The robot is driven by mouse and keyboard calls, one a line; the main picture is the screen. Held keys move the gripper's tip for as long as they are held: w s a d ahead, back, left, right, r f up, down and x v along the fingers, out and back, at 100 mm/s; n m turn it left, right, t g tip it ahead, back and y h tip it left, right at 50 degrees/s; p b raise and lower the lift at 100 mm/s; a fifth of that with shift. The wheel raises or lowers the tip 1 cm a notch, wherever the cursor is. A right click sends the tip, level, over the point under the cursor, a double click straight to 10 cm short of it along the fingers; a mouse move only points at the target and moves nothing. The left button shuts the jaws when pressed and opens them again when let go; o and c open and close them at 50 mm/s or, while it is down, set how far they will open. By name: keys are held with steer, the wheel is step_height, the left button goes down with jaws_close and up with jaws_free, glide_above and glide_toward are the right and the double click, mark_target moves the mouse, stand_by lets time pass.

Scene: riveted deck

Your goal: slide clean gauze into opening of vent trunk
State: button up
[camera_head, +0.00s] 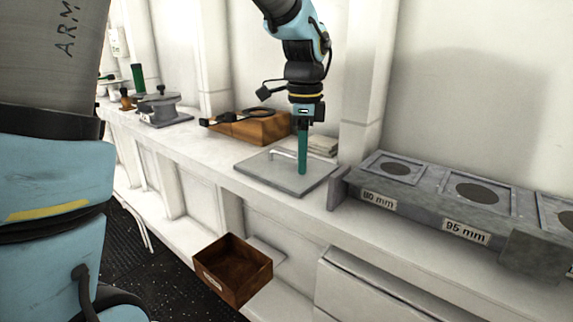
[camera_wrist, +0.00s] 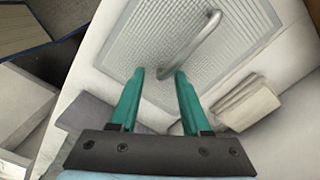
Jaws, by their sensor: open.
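A flat panel of fine mesh in a plain frame, which looks like the clean gauze (camera_head: 262,168), lies on the bench. It also shows in the wrist view (camera_wrist: 240,40). A bent metal handle (camera_wrist: 198,38) stands on it. My gripper (camera_head: 302,172) points down over the panel with its green fingers apart. In the wrist view my gripper (camera_wrist: 159,74) has the near end of the handle between or just beyond its fingertips; contact cannot be told. I cannot pick out the vent trunk or its opening with certainty.
Folded cloths (camera_head: 322,145) lie behind the panel. A wooden block with a black cable (camera_head: 262,127) and a grey clamped fitting (camera_head: 160,108) stand to the left. A grey rack marked 80 mm and 95 mm (camera_head: 440,218) stands right. An open brown box (camera_head: 235,270) sits below the bench edge.

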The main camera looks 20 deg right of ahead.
steer(key=shift+c, duration=0.3)
jaws_close()
stand_by(0.4)
